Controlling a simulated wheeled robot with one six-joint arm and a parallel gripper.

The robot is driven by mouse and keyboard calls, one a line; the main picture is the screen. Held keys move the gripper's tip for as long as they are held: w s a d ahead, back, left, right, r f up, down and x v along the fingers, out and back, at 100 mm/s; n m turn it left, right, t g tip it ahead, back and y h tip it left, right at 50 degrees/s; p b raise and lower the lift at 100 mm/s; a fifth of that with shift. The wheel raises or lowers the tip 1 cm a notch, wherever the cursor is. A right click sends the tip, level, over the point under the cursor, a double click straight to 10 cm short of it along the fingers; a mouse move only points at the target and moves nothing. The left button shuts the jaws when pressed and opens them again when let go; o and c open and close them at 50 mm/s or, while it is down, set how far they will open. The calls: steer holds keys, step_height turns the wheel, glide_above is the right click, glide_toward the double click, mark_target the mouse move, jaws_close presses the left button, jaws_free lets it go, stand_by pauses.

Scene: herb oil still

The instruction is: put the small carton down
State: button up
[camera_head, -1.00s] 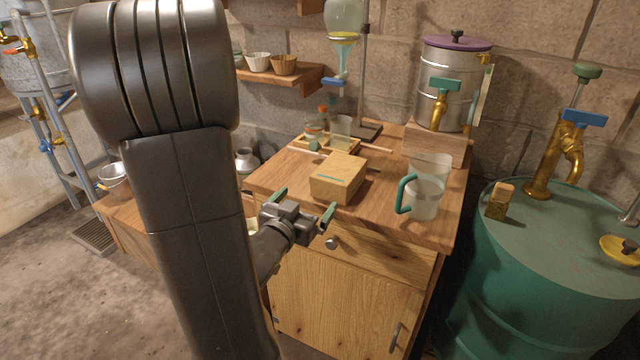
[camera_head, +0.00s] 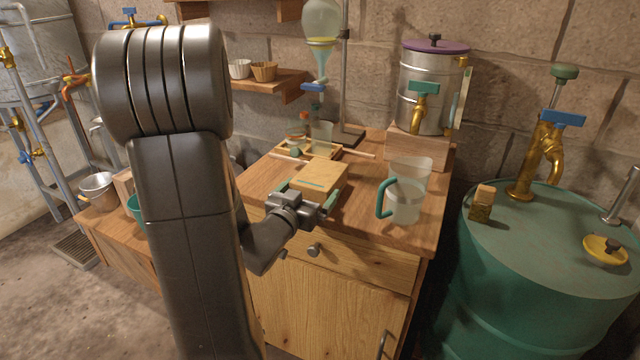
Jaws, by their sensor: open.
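The small carton (camera_head: 322,174), a pale yellow-brown box with a thin green line on top, sits on the wooden cabinet top (camera_head: 365,221), near its front edge. My gripper (camera_head: 307,192) is at the carton's near side, its teal-tipped fingers spread wide. One finger is by the carton's left side and the other by its right front corner. Whether either finger touches it I cannot tell. The gripper body hides much of the carton's front face. Nothing shows held in the gripper.
A clear jug with a teal handle (camera_head: 405,200) stands right of the carton. Behind are a tray with small glassware (camera_head: 318,149), a stand with a glass funnel (camera_head: 321,30) and a metal urn (camera_head: 425,85). A green drum (camera_head: 560,235) stands at right.

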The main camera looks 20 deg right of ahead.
steer(key=x, duration=0.4)
steer(key=shift+w, duration=0.2)
steer(key=c, duration=1)
